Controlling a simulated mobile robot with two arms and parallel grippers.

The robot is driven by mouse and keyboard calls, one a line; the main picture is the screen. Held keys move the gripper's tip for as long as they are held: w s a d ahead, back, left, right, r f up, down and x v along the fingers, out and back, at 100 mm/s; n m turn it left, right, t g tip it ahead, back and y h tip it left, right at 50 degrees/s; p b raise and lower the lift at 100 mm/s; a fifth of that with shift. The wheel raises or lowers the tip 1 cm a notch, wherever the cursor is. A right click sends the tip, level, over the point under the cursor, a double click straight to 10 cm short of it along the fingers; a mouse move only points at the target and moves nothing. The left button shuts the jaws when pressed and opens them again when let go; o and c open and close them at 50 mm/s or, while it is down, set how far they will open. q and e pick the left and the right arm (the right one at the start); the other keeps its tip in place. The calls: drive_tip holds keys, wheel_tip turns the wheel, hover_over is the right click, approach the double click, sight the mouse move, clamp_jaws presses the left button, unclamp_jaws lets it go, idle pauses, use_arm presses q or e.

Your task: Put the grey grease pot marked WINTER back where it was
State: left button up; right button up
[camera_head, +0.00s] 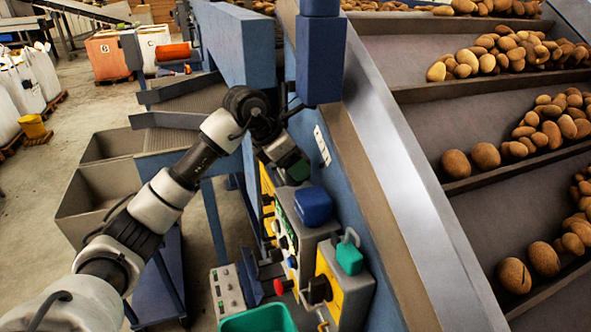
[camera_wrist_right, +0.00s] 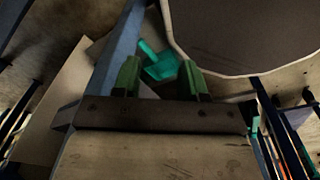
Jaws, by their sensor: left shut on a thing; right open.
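My left gripper (camera_head: 296,172) reaches in at the middle of the head view, above the control boxes beside the blue frame. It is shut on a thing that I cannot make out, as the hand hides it. I cannot pick out a grey pot or a WINTER mark in either view. A blue pot-like thing (camera_head: 313,206) stands on a grey control box just below the left gripper. A teal pot-like thing (camera_head: 349,256) sits on the yellow and grey box nearer me. My right gripper (camera_wrist_right: 160,82) shows open in the right wrist view, with a teal thing (camera_wrist_right: 158,62) beyond its fingers.
Control boxes with a red button (camera_head: 283,286) line the blue frame. A teal tub (camera_head: 258,320) is at the bottom edge. The sloping conveyor side (camera_head: 420,200) and potatoes (camera_head: 545,130) fill the right. Grey bins (camera_head: 90,205) stand left of my left arm.

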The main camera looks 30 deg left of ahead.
use_arm(q)
wheel_tip(320, 180, down, 2)
drive_tip(key=shift+d+f+p, duration=0.1)
drive_tip(key=shift+f+p, duration=0.15)
drive_tip(key=shift+p, duration=0.2)
drive_tip(key=shift+w+d+f+p, duration=0.1)
drive_tip(key=shift+w+f+p, duration=0.05)
drive_tip(key=shift+p, duration=0.25)
drive_tip(key=shift+f, duration=0.3)
drive_tip(key=o, duration=0.8)
drive_tip(key=b+v, duration=0.2)
drive_tip(key=v, duration=1)
drive_tip(key=shift+b, duration=0.35)
